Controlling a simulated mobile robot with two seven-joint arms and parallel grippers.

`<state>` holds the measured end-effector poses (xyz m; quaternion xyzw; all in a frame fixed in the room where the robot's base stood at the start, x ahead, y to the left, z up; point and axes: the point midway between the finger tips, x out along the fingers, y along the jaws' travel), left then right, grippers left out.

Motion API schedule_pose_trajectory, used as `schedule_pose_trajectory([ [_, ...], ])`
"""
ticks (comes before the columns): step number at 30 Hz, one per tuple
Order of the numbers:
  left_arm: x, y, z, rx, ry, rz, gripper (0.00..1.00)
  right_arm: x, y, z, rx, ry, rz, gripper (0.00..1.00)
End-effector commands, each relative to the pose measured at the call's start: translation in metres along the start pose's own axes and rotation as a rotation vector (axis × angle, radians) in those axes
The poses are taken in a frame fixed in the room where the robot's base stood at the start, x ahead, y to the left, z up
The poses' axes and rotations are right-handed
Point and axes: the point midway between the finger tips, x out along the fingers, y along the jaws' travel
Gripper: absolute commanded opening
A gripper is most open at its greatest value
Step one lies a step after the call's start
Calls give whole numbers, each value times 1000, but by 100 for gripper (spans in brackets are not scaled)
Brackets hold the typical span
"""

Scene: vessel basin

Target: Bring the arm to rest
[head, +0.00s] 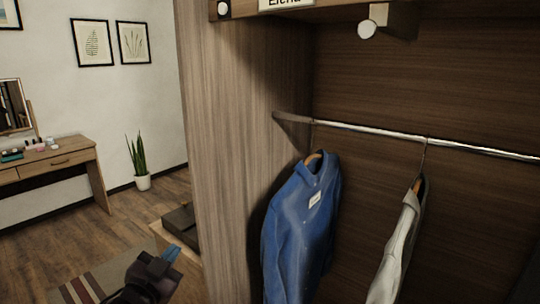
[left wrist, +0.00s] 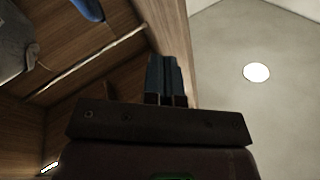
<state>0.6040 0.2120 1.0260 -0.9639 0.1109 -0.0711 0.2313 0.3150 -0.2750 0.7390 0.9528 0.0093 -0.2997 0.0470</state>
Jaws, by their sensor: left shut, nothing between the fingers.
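My left gripper (head: 172,254) shows at the lower left of the head view, outside the wardrobe and left of its side panel. Its blue-tipped fingers are shut with nothing between them. In the left wrist view the closed dark fingers (left wrist: 165,76) point up past the wardrobe's edge, with the ceiling to the right. My right gripper is in neither view.
A wooden wardrobe (head: 238,130) fills the right, with a metal rail (head: 375,132) bearing a blue shirt (head: 298,235) and a light garment (head: 398,250). A low wooden piece (head: 180,238) stands beside the panel. A desk (head: 60,162) and potted plant (head: 142,181) stand at the far left; floor between is open.

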Motion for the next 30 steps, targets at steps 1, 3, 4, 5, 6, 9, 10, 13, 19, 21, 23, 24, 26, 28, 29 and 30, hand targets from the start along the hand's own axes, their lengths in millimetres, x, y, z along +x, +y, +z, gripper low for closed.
schedule_pose_trajectory([
  [1,-16,10,24,-50,-59,6,0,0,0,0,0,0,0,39],
  [3,-38,22,53,-111,-129,10,0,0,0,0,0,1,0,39],
  [4,-48,28,64,-137,-157,11,0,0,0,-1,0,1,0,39],
  [5,-58,33,75,-161,-185,11,0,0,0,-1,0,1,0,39],
  [6,-72,39,89,-191,-219,9,0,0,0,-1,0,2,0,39],
  [9,-109,56,121,-257,-308,2,0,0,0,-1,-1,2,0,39],
  [10,-120,61,131,-274,-335,-2,0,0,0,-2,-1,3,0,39],
  [13,-161,77,159,-321,-426,-17,0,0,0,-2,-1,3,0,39],
  [19,-246,107,201,-396,-600,-44,0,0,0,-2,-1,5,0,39],
  [21,-270,116,210,-413,-648,-48,0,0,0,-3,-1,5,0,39],
  [23,-287,121,216,-424,-680,-51,0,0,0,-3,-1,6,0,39],
  [24,-296,124,218,-428,-698,-52,0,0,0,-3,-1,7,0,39],
  [26,-306,127,222,-430,-717,-52,0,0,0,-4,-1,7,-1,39],
  [28,-314,128,224,-431,-731,-51,0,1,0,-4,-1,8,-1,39],
  [29,-315,129,224,-431,-734,-51,0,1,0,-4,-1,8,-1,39],
  [30,-316,129,224,-431,-736,-51,0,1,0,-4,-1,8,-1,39],
])
